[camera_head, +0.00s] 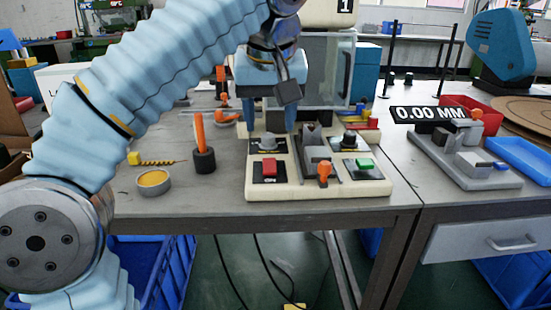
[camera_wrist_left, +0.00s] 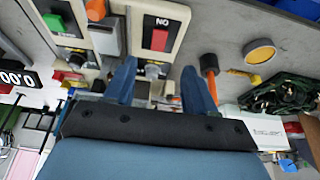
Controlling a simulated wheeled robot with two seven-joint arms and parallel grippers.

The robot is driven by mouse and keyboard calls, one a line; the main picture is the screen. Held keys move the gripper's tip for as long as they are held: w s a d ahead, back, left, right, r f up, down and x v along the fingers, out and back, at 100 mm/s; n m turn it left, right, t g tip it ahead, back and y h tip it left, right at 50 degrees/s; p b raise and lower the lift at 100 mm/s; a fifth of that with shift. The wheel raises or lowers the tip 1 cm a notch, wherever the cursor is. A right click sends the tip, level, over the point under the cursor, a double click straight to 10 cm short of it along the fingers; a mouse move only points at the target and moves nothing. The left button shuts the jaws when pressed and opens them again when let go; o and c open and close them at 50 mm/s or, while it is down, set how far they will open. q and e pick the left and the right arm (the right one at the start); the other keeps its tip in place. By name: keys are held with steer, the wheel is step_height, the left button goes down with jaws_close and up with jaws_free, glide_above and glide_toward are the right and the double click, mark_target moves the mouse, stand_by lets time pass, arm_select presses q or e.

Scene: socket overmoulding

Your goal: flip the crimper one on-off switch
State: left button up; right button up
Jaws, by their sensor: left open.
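The red on-off switch (camera_head: 269,168) sits on a black plate at the front left of the cream control base (camera_head: 318,193) of crimper one, whose housing bears a "1" (camera_head: 345,6). In the left wrist view, the red switch (camera_wrist_left: 159,39) shows with upside-down lettering beside it. My left gripper (camera_head: 269,120) is open and points down above the back left of the base, behind the switch and near a grey knob (camera_head: 268,142). Its two blue fingers (camera_wrist_left: 160,88) are apart, with nothing seen held between them. My right gripper is not in view.
An orange lever (camera_head: 324,171) and a green button (camera_head: 365,164) stand right of the switch. An orange-handled tool in a black holder (camera_head: 204,161) and a yellow dish (camera_head: 153,180) are to the left. A grey gauge fixture (camera_head: 465,160) stands at right.

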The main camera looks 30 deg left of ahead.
mark_target(270, 169)
arm_select(q)
steer(key=b+x, duration=0.3)
steer(key=x, duration=0.8)
steer(key=shift+s+f, duration=0.1)
steer(key=shift+w+a+f+b, duration=0.1)
steer(key=shift+w+f+b, duration=0.2)
steer(key=shift+f, duration=0.3)
steer(key=shift+c, duration=0.4)
